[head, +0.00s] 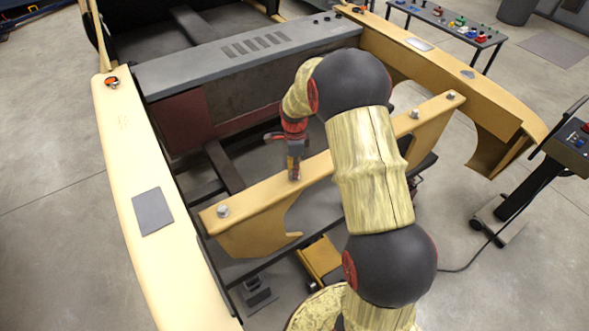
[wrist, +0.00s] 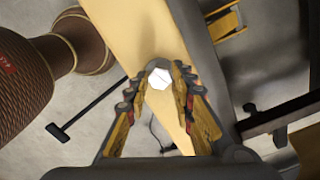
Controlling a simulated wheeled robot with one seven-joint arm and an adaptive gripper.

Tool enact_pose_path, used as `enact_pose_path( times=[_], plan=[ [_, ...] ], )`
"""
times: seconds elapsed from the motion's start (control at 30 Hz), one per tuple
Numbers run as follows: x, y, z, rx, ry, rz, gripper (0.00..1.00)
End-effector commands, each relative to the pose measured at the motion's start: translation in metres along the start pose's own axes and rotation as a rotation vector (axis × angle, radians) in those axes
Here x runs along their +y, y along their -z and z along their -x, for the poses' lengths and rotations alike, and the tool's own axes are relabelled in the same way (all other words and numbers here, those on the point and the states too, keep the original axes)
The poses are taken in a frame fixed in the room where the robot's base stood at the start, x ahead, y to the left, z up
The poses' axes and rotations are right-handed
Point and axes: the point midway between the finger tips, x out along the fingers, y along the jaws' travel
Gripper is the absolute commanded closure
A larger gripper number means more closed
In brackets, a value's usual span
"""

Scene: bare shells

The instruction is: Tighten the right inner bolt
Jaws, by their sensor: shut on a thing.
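A tan cross beam (head: 258,200) lies between two long tan rails. My gripper (head: 294,172) points down onto the beam, left of its middle. In the wrist view, my gripper (wrist: 159,84) is shut around a pale hexagonal bolt head (wrist: 159,77), with a fingertip on each side. In the head view my fingers hide this bolt. A grey bolt (head: 222,211) stands near the beam's left end. On the right, an inner bolt (head: 414,113) and an end bolt (head: 450,95) stand apart from my gripper. My arm hides part of the beam between.
The left rail (head: 125,150) and right rail (head: 470,85) flank the beam. A grey vented crossbar (head: 240,58) lies behind it. A control stand (head: 515,190) is at the right. A table with coloured parts (head: 445,20) is at the back right.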

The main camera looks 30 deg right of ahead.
Motion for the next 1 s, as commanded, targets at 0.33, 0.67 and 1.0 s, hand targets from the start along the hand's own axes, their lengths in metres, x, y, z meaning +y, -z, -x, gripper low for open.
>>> enact_pose_path(
  times=[0.33,0.67,1.0],
  plan=[
    [-0.006,-0.0008,0.0063,-0.004,0.015,-0.256,1.0],
    [-0.0061,-0.0007,0.0064,-0.005,0.015,-0.376,1.0],
    [-0.0061,-0.0006,0.0063,-0.005,0.015,-0.397,1.0]
  ],
)
